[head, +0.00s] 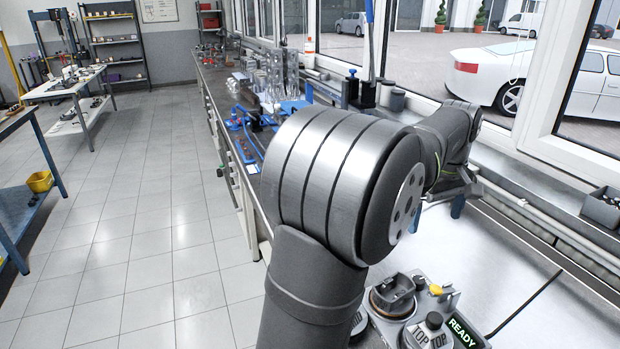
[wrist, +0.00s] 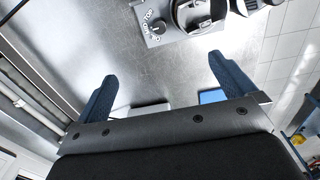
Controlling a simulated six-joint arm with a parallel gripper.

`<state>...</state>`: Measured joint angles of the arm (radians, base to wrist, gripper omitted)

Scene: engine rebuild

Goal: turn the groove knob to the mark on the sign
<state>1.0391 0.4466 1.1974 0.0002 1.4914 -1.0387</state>
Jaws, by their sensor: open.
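A grey control unit (head: 455,298) stands on the bench at the lower right of the head view. It carries a dark grey knob (head: 433,321) beside "TOP" lettering and a larger round dark part (head: 393,291). In the wrist view the small knob (wrist: 156,27) and the round part (wrist: 183,14) show at the top edge, beyond the fingertips. No groove label is readable on the small knob, and I cannot make out the sign with the mark. My gripper (wrist: 162,68) is open and empty, its two blue fingers wide apart, clear of the knob.
A green "READY" display (head: 463,332) and a yellow part (head: 436,289) are on the unit. A black cable (head: 525,301) runs across the bench. Clear glass-like parts and blue fixtures (head: 243,120) stand farther along. Bare metal benchtop (head: 500,265) lies around the unit; windows line the right.

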